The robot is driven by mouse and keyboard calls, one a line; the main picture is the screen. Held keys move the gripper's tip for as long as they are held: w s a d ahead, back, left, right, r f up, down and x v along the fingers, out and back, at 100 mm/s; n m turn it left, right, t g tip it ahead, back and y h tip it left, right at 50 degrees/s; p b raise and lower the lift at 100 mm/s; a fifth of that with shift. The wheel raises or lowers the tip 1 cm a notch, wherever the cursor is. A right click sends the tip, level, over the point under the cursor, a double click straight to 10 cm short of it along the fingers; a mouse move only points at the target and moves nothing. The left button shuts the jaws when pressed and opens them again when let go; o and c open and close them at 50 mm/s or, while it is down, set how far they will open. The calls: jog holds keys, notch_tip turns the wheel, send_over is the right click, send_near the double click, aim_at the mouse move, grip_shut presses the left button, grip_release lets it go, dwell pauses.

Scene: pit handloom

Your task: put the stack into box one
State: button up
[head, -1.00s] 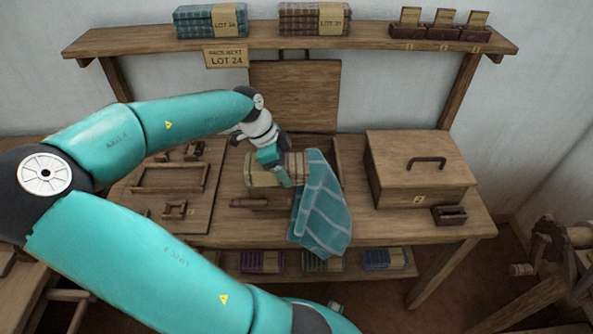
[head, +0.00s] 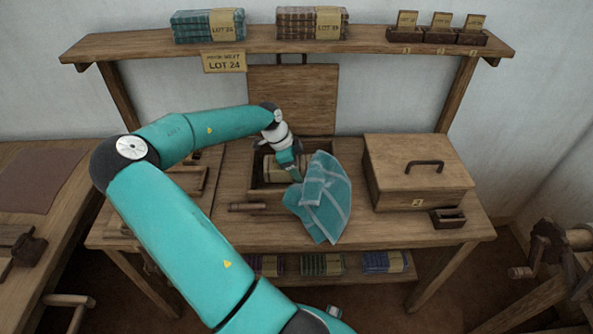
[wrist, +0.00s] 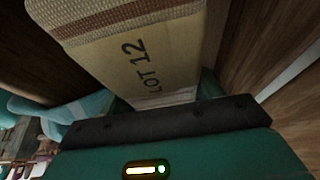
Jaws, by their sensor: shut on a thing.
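My gripper (head: 290,172) is shut on the stack (head: 277,170), a tan folded cloth bundle. In the wrist view the stack (wrist: 155,60) shows a paper band reading "LOT 12" and a brown-striped weave. In the head view the stack is within the opening of the open wooden box (head: 262,193), whose lid (head: 292,100) stands up behind it. Whether the stack touches the floor of this box is hidden. No number is readable on it. A teal checked cloth (head: 322,200) hangs over the box's right part and the table front.
A closed box marked 2 (head: 418,180) stands to the right, with a small wooden tray (head: 449,218) before it. A shelf (head: 370,38) above holds labelled stacks. A sign (head: 224,63) reads LOT 24. Cloth stacks (head: 321,264) lie on the lower shelf.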

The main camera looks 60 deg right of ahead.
jog(key=shift+f, duration=0.9)
jog(key=shift+f, duration=0.4)
jog(key=shift+f, duration=0.2)
jog(key=o, duration=1.1)
jog(key=shift+c, duration=0.2)
jog(key=shift+r, duration=0.1)
jog(key=v, duration=1.3)
jog(key=shift+s+r, duration=0.1)
jog(key=shift+s, duration=0.05)
